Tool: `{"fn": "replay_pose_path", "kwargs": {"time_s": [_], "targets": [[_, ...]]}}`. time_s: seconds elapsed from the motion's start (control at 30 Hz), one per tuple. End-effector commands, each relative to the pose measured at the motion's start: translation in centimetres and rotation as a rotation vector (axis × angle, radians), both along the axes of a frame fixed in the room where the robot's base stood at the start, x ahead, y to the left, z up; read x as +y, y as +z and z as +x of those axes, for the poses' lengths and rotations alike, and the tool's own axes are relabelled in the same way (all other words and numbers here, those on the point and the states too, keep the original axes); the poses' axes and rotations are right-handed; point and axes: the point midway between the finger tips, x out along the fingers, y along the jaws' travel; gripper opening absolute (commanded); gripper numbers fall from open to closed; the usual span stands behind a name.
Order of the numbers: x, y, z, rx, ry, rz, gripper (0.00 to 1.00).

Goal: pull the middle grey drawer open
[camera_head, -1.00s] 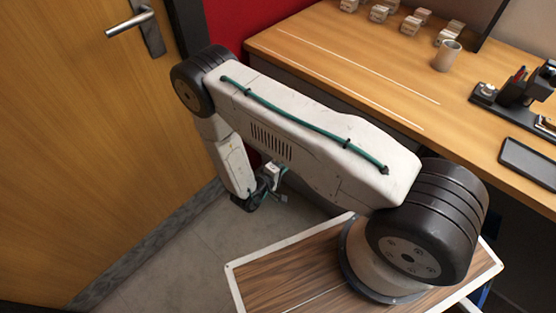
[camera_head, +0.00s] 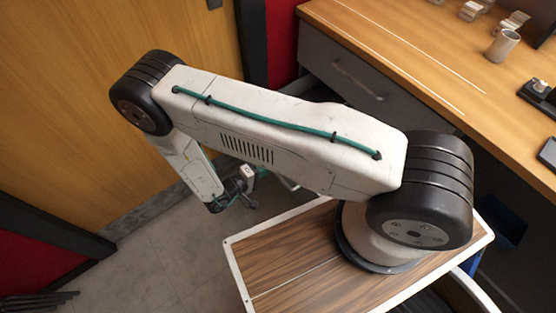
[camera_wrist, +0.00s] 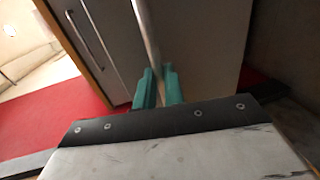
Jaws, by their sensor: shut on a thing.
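In the wrist view, my gripper (camera_wrist: 160,88) has its two teal fingers close together around a pale bar (camera_wrist: 146,25), which looks like the handle of the middle grey drawer. A grey drawer front (camera_wrist: 205,45) fills the middle right of that view. Beside it on the left is the top drawer front (camera_wrist: 112,50) with its own handle (camera_wrist: 88,38). In the head view, the top drawer (camera_head: 345,75) shows shut under the desk. My arm hides most of the middle drawer there, so I cannot tell how far it stands out.
The wooden desk (camera_head: 400,40) is at the upper right, with a cup (camera_head: 502,46) and small objects on it. A wooden door (camera_head: 60,120) stands at the left. Grey floor (camera_head: 165,255) is clear between the door and my base.

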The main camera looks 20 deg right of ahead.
Motion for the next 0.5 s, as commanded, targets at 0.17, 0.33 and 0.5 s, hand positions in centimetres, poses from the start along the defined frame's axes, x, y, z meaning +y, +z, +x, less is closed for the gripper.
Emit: {"fn": "replay_pose_path", "kwargs": {"time_s": [0.17,0.33,0.5], "targets": [[1.5,0.0,-0.2,-0.001,0.004,0.001,0.00],[1.9,0.0,-0.3,-0.001,0.004,0.001,0.00],[2.0,0.0,-0.3,-0.001,0.004,0.001,0.00]]}}
